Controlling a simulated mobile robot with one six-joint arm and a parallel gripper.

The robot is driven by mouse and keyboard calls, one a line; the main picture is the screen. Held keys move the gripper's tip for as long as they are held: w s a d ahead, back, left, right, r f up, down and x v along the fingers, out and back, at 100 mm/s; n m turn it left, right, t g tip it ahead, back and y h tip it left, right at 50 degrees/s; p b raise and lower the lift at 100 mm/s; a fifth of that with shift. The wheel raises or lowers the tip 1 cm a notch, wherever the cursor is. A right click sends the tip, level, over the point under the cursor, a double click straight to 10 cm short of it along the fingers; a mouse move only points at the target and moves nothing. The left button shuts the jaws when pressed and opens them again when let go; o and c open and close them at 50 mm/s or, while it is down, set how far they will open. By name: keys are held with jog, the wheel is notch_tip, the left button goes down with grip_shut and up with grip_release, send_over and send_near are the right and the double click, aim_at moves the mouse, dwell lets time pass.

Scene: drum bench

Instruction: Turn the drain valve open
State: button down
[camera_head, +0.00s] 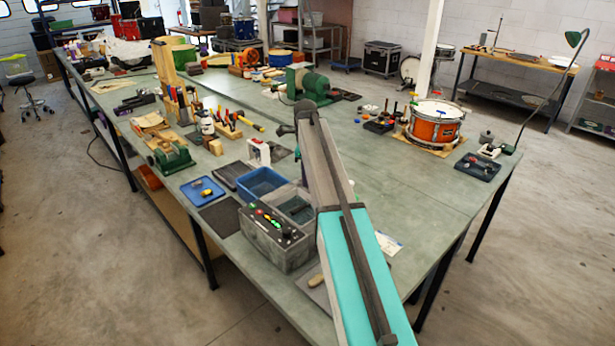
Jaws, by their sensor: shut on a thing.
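My arm reaches up from the bottom right over the near part of the bench, with its dark joint (306,110) at the top. I cannot make out the drain valve. A grey box (275,250) stands at the near edge, left of my arm, with small red, green and yellow parts on its top panel and an open dark basin behind them. The right side of this box is covered by my arm.
A blue bin (262,176) stands just behind the grey box, and a white bottle (259,152) behind that. A blue tray (202,190) lies to the left. A snare drum (435,124) stands farther right. The bench top (400,190) right of my arm is mostly clear.

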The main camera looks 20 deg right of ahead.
jog(key=shift+w, duration=0.1)
jog(key=c, duration=1.6)
grip_release()
jog(key=r+b, duration=0.1)
jog(key=r, duration=0.3)
jog(key=r+b, duration=0.1)
jog(key=r, duration=0.4)
jog(key=r+b, duration=0.1)
jog(key=r, duration=0.3)
jog(key=shift+s+a+r, duration=0.25)
jog(key=shift+s+r, duration=0.15)
jog(key=shift+f, duration=0.1)
